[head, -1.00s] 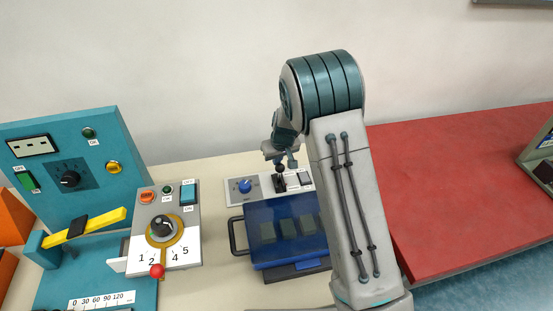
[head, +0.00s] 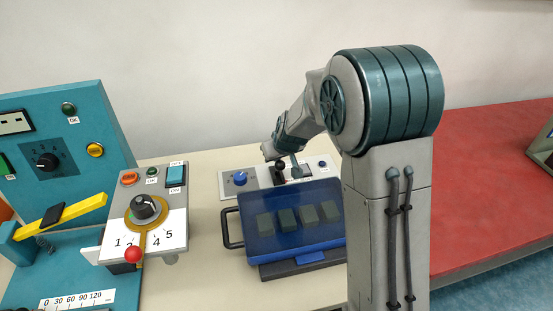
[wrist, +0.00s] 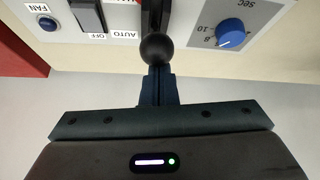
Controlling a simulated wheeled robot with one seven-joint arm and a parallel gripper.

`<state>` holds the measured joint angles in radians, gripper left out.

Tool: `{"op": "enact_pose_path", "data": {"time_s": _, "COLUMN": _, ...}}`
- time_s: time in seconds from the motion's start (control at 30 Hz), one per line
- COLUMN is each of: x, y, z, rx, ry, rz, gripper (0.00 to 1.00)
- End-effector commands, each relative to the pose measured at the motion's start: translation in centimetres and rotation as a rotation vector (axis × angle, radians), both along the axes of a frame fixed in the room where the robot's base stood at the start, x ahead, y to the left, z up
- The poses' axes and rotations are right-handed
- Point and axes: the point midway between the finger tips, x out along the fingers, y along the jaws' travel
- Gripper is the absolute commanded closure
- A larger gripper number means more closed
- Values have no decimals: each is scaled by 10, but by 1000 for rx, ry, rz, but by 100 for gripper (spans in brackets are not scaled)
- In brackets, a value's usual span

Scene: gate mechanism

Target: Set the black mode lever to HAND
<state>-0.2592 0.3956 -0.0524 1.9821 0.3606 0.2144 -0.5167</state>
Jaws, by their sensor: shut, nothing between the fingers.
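The black mode lever (head: 279,172) stands on a pale control panel (head: 226,184) at the back of the bench. In the wrist view its round black ball end (wrist: 158,49) is at top centre, and its shaft runs up out of the picture. An AUTO label is beside it; another label is cut off by the edge. My gripper (wrist: 157,72) is shut and empty, its fingertips right at the ball. I cannot tell whether they touch. In the head view my gripper (head: 296,170) is just right of the lever. The lever's exact setting is hard to read.
The panel also has a blue knob (wrist: 231,33), a dark switch (wrist: 88,15) marked OFF and a blue FAN button (wrist: 47,23). A blue transparent-lidded box (head: 290,222) stands in front. A grey dial unit (head: 147,225) is to the left.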

Motion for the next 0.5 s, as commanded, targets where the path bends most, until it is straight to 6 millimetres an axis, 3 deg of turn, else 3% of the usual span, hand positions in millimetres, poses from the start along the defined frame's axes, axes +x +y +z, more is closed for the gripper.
{"op": "enact_pose_path", "data": {"time_s": 0.5, "x": -4, "y": -1, "z": 3, "rx": -1, "ry": 4, "rz": 1, "gripper": 100}}
